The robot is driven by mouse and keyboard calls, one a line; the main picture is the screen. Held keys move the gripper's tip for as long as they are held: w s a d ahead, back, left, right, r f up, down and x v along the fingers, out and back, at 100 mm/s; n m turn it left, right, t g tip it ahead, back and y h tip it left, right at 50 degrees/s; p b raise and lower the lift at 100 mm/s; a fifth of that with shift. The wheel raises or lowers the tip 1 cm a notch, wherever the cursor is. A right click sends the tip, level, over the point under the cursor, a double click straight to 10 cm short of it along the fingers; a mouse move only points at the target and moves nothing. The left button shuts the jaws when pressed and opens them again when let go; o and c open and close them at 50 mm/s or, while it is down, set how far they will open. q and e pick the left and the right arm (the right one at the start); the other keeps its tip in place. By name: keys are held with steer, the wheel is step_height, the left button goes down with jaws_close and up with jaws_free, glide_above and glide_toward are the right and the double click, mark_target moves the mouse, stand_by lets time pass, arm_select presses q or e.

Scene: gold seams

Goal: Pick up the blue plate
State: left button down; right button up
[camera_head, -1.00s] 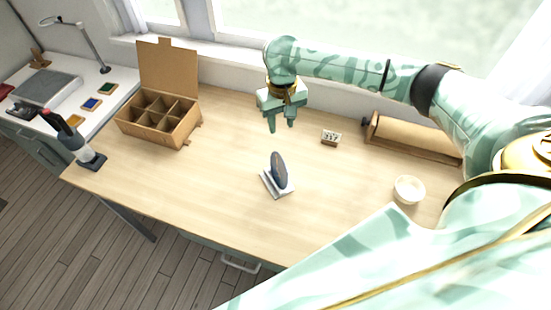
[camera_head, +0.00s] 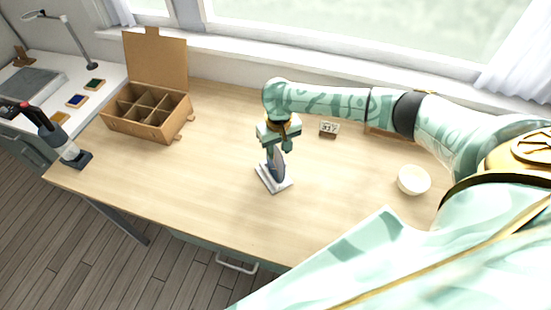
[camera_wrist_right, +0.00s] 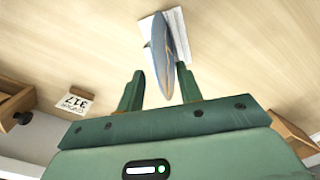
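The blue plate (camera_head: 280,168) stands on edge in a small white stand (camera_head: 286,186) in the middle of the wooden table. My right gripper (camera_head: 278,149) is just above the plate, pointing down, and partly hides its top. In the right wrist view the plate (camera_wrist_right: 162,52) is seen nearly edge-on, with its near edge between the two spread fingers of the open gripper (camera_wrist_right: 160,72). A gap shows between the left finger and the plate. The right finger is close to the plate; contact cannot be told. My left gripper is in no view.
A divided cardboard box (camera_head: 150,112) with a raised lid stands at the back left. A small sign reading 317 (camera_head: 329,128) is behind the plate to the right, and a cream bowl (camera_head: 413,180) is farther right. The table around the stand is clear.

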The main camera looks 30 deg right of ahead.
steer(key=shift+f, duration=0.2)
jaws_close()
steer(key=shift+r, duration=0.15)
steer(key=shift+r+p, duration=0.25)
steer(key=shift+p, duration=0.05)
step_height(320, 180, up, 3)
steer(key=shift+w+f+p, duration=0.1)
steer(key=shift+p, duration=0.6)
steer(key=s+a+r+p, duration=0.6)
steer(key=s+a+r, duration=0.3)
steer(key=s, duration=0.2)
steer(key=shift+r, duration=0.25)
steer(key=shift+w+a, duration=0.1)
